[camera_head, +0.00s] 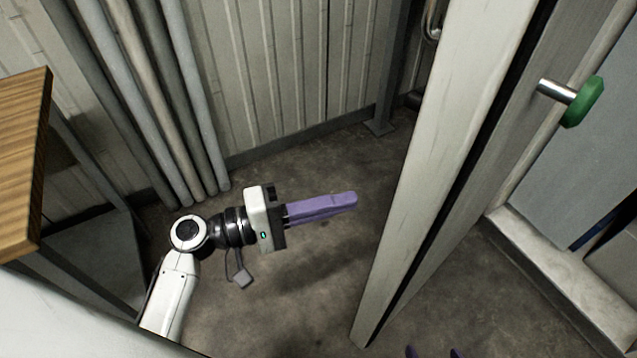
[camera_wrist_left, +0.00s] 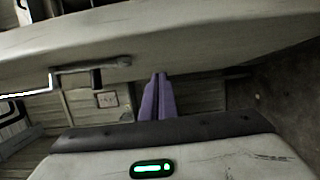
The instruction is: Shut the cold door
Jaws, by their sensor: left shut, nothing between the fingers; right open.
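The cold door (camera_head: 440,150) is a pale slab with a dark seal along its edge, standing open in the head view. A green knob on a metal stem (camera_head: 578,101) shows to its right. My left gripper (camera_head: 354,198), with purple fingers, is shut and empty, left of the door and apart from it, pointing towards it. In the left wrist view its fingers (camera_wrist_left: 158,98) point at a pale slab (camera_wrist_left: 190,40) with a metal bar handle (camera_wrist_left: 88,68), likely the door. My right gripper (camera_head: 432,352) shows only two separated purple fingertips at the bottom edge; the rest is out of view.
A wooden table (camera_head: 22,150) stands at the left edge. Several grey pipes (camera_head: 165,100) run along the ribbed wall (camera_head: 290,70) behind my left arm. A pale sill (camera_head: 545,270) lies right of the door. Dark floor (camera_head: 330,250) between my left gripper and the door is clear.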

